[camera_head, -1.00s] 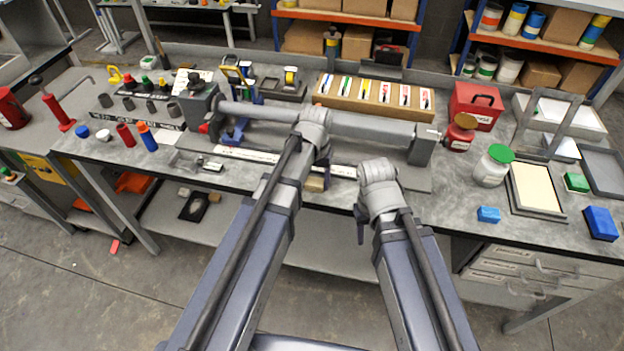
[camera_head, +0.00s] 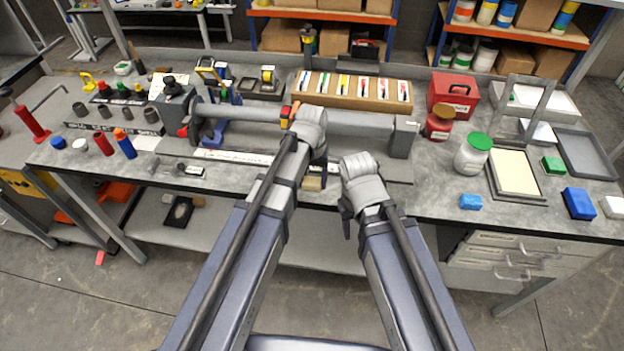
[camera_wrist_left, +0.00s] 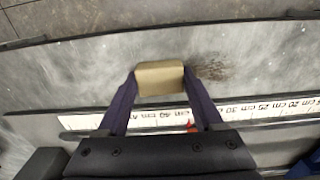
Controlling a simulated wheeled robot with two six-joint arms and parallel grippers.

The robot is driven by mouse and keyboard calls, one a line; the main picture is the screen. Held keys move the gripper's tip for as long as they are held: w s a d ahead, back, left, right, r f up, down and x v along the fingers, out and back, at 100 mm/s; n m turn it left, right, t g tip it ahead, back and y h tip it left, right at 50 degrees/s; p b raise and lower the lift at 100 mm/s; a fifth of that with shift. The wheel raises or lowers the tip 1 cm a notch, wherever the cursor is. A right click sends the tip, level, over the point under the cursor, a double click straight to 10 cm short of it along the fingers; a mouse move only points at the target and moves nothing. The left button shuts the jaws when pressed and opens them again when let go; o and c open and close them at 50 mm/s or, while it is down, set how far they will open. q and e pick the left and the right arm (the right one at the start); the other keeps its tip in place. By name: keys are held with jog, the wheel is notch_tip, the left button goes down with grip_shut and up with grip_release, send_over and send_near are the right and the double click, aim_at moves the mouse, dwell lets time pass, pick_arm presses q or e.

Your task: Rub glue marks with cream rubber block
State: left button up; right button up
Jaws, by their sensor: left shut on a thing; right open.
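My left gripper (camera_wrist_left: 160,85) is shut on the cream rubber block (camera_wrist_left: 160,76), which it holds at the grey bench top. Whether the block touches the surface I cannot tell. The block also shows in the head view (camera_head: 313,183), just below my left wrist. A brown, speckled glue mark (camera_wrist_left: 211,70) lies on the bench right beside the block, to its right in the left wrist view. In the head view my left arm hides most of its gripper. My right gripper (camera_head: 346,210) hangs at the bench's front edge, open, and mostly hidden by its own wrist.
A white ruler strip (camera_wrist_left: 110,118) runs along the bench behind the block. Behind it lies a long grey cylinder with end blocks (camera_head: 360,124).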

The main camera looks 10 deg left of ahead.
pick_arm(q)
jog(key=shift+w+a, duration=0.1)
jog(key=shift+a, duration=3.75)
jog(key=shift+w+a, duration=0.15)
jog(key=shift+a, duration=1.85)
jog(key=shift+d+r, duration=0.1)
notch_tip(320, 180, up, 6)
jog(key=p, duration=0.6)
notch_tip(320, 180, up, 3)
jog(key=p, duration=0.3)
